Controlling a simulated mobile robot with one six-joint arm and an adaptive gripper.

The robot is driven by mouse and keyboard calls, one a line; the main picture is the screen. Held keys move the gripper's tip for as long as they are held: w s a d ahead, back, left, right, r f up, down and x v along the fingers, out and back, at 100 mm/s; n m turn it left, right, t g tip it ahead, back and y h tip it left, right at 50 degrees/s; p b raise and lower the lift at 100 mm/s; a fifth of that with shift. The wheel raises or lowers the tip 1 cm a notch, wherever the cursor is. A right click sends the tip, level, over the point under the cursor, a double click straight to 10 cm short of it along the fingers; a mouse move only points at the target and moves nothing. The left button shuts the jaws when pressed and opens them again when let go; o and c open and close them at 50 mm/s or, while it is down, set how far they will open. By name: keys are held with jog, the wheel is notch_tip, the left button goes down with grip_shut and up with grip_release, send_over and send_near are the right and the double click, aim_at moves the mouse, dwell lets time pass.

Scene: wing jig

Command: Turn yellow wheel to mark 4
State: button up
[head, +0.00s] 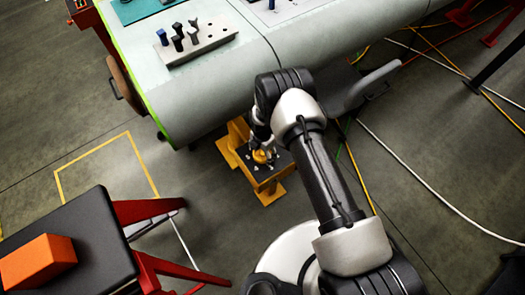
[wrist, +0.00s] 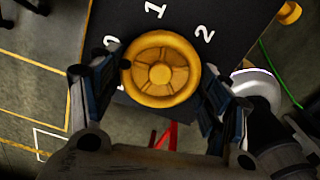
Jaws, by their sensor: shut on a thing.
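The yellow wheel (wrist: 161,69) is a spoked hand wheel on a dark plate (wrist: 235,25). White marks 1 (wrist: 155,10) and 2 (wrist: 204,33) are readable beyond the wheel, and a partly hidden mark, perhaps 0 (wrist: 113,44), is at its left. Mark 4 cannot be made out. My gripper (wrist: 163,80) has one finger on each side of the wheel and is shut on its rim. In the head view the wheel (head: 261,156) sits on a yellow stand, with my gripper (head: 259,138) reaching it from above. No clear pointer shows on the wheel.
A dark table with an orange box (head: 38,262) is at lower left. Cables (head: 415,165) cross the floor at right.

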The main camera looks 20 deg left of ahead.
jog(key=shift+c, duration=1)
